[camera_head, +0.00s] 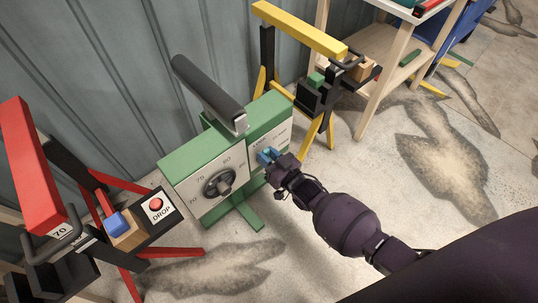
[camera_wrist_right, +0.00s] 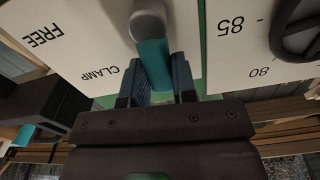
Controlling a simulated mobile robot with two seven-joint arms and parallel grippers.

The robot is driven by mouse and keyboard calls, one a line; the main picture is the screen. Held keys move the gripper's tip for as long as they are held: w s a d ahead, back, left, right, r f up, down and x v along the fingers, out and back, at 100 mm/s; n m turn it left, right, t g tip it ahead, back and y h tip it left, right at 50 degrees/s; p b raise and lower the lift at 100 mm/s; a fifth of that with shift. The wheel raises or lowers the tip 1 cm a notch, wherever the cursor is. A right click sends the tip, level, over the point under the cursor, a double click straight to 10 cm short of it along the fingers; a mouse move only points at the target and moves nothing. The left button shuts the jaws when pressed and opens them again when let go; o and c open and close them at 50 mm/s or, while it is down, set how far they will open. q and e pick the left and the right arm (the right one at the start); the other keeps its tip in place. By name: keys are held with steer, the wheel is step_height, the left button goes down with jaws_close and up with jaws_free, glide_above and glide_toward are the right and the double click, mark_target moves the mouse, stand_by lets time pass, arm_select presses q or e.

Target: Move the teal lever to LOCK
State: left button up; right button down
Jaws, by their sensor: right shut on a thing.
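The teal lever (camera_wrist_right: 154,62) hangs from a grey round pivot on a white panel (camera_wrist_right: 60,30) in the right wrist view. The panel carries the labels FREE and CLAMP; I see no LOCK label there. The lever lies between the blue fingers of my right gripper (camera_wrist_right: 163,80), which is shut on it. In the head view my right gripper (camera_head: 268,157) is at the right-hand panel of the green machine (camera_head: 178,165) and hides the lever. My left gripper is not in view.
A black knob (camera_head: 219,183) with a numbered dial sits left of my right gripper. A dark roller (camera_head: 208,88) tops the machine. A red stand (camera_head: 38,165) with a DROP button (camera_head: 156,204) is at left; a yellow stand (camera_head: 300,27) is behind.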

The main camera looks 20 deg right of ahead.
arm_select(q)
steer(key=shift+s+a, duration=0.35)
arm_select(e)
steer(key=shift+s+a+n, duration=0.1)
steer(key=shift+a+n, duration=0.1)
steer(key=shift+n, duration=0.4)
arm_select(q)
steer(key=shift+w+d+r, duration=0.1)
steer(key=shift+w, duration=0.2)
arm_select(e)
steer(key=c, duration=0.9)
jaws_free()
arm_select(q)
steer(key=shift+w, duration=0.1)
